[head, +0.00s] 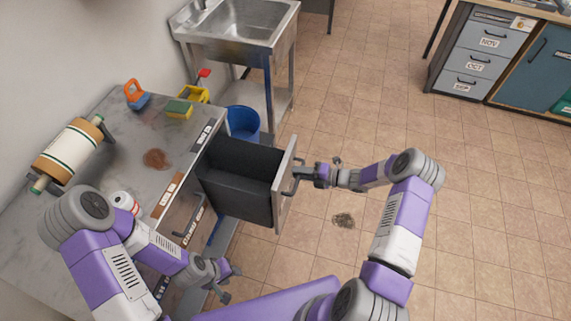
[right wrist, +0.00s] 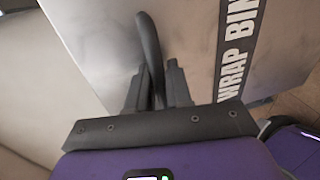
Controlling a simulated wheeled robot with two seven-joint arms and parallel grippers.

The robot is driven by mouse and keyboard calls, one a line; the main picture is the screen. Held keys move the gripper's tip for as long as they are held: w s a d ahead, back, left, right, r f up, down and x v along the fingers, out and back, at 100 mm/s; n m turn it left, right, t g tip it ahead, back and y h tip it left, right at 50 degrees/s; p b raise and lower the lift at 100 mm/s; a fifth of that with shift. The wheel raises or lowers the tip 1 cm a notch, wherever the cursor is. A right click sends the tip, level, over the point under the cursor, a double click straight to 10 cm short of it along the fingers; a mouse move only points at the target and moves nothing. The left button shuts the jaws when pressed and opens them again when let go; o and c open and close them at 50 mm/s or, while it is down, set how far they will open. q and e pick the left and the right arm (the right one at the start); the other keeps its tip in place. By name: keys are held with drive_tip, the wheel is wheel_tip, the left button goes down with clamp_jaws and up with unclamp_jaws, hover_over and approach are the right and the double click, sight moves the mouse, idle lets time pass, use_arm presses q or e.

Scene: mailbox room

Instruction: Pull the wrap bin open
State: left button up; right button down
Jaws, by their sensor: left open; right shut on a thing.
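The wrap bin (head: 236,190) is a dark drawer-like bin standing well out from the counter, with its inside showing. Its pale front panel (right wrist: 190,50) bears the words "WRAP BIN" in the right wrist view. My right gripper (head: 297,172) is shut on the bin's dark curved handle (right wrist: 149,55), with a finger on each side of it. My left gripper (head: 230,280) is open and empty, low in front of the counter and apart from the bin.
The counter (head: 132,165) carries a roll, an orange-handled tool, a sponge and a brown stain. A sink (head: 240,25) stands behind, with a blue bucket (head: 243,122) below it. A dark patch (head: 343,219) marks the floor. The tiled floor to the right is mostly clear.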

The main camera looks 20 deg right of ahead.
drive_tip(key=shift+f+v, duration=0.2)
drive_tip(key=shift+v, duration=0.7)
drive_tip(key=shift+f+v, duration=0.2)
drive_tip(key=shift+v, duration=0.7)
drive_tip(key=shift+f+v, duration=0.2)
drive_tip(key=shift+v, duration=0.7)
drive_tip(key=shift+s+d, duration=0.1)
drive_tip(key=c, duration=1.2)
unclamp_jaws()
drive_tip(key=p+v, duration=0.1)
drive_tip(key=v, duration=0.6)
drive_tip(key=shift+s+d, duration=0.2)
